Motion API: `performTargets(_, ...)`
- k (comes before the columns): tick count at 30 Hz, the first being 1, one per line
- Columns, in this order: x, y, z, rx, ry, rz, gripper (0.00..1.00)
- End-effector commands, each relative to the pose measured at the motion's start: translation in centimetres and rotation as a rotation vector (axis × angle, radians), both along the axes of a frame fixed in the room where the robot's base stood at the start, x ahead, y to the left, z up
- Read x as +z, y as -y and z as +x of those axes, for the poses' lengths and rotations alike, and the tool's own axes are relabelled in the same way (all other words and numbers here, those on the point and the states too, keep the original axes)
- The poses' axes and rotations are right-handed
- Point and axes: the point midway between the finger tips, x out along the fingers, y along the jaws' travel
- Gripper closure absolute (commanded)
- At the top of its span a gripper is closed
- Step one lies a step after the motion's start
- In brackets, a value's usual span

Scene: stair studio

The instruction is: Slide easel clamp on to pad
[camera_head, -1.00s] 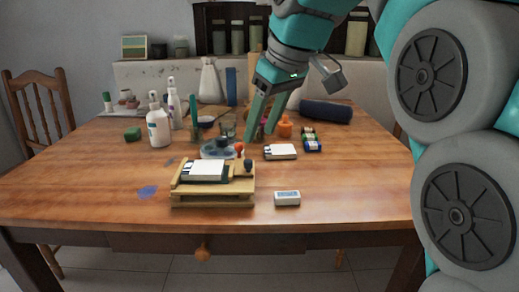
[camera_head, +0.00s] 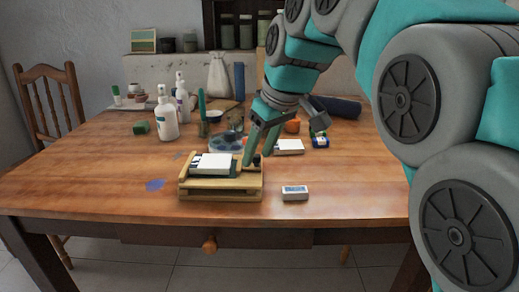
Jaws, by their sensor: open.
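A low wooden table easel (camera_head: 220,189) stands near the front of the table. A white pad (camera_head: 211,164) with a dark edge lies on it, toward its left. A dark knob (camera_head: 257,160), apparently part of the easel clamp, shows at the right end of the easel, to the right of the pad. The rest of the clamp is hard to make out. My gripper (camera_head: 256,160) points down at the knob, with its two green fingers apart around it. I cannot tell whether they touch it.
A white eraser-like block (camera_head: 295,193) lies right of the easel. White bottles (camera_head: 166,118) stand at back left. The table's front left is mostly clear.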

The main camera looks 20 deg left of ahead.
Motion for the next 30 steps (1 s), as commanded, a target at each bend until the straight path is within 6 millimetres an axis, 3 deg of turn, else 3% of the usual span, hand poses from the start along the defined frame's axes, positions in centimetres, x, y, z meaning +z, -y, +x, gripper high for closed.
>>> performTargets(4,0.0,0.01,0.01,0.0,0.0,0.0,0.49)
performTargets(18,0.01,0.0,0.01,0.0,0.0,0.0,1.0)
performTargets(30,0.0,0.0,0.01,0.0,0.0,0.0,1.0)
